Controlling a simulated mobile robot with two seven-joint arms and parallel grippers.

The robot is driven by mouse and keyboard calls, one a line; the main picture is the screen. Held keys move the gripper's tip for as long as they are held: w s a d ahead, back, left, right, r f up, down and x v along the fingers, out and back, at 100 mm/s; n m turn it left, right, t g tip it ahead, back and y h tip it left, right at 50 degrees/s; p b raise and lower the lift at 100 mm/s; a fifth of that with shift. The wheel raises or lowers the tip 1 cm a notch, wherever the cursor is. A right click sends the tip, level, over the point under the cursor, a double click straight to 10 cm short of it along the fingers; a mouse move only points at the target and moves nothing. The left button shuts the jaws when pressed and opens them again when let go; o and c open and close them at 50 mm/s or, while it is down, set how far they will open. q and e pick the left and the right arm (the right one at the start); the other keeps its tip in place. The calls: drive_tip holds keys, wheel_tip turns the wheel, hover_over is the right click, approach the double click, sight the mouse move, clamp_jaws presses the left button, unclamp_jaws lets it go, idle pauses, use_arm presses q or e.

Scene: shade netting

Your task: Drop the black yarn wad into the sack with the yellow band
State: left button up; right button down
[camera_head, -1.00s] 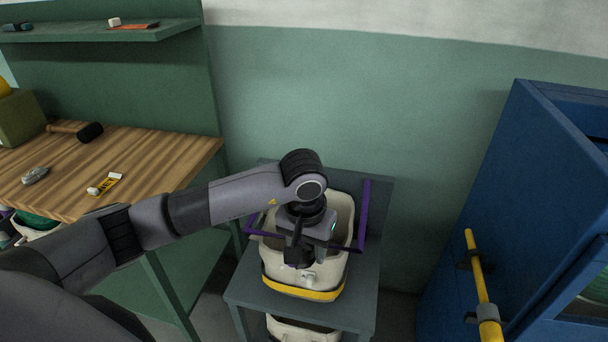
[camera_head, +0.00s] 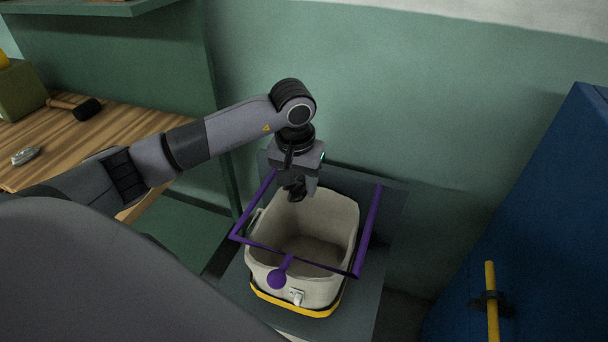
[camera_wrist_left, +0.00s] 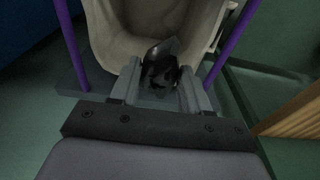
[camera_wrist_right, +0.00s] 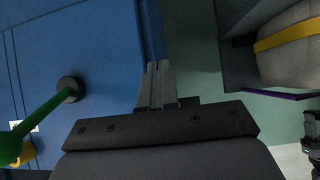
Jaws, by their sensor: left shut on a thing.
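The beige sack (camera_head: 322,288) with the yellow band (camera_head: 296,304) stands open in a purple frame (camera_head: 310,262); its inner floor looks bare. My left gripper (camera_head: 296,194) is above the sack's back rim. It is shut on the black yarn wad (camera_wrist_left: 160,66), which shows dark and shiny between the fingers in the left wrist view, in front of the sack's opening (camera_wrist_left: 118,35). Its exact height over the rim is hard to tell. My right gripper (camera_wrist_right: 160,68) is shut and empty beside a blue surface. The banded sack shows at the right wrist view's upper right (camera_wrist_right: 290,62).
A grey stand (camera_head: 235,292) carries the sack. A blue cabinet (camera_head: 550,220) with a yellow handle (camera_head: 491,295) is at right. A wooden bench (camera_head: 60,140) holds a mallet (camera_head: 85,109) at left.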

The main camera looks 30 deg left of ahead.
use_arm(q)
drive_tip(key=shift+s+f, duration=0.1)
drive_tip(key=shift+f, duration=0.45)
wheel_tip(320, 180, down, 4)
drive_tip(key=b, duration=0.3)
drive_tip(key=shift+f, duration=0.25)
drive_tip(key=o, duration=1.1)
drive_tip(key=r, duration=0.7)
drive_tip(key=shift+s+d+r, duration=0.1)
drive_tip(key=shift+s, duration=0.3)
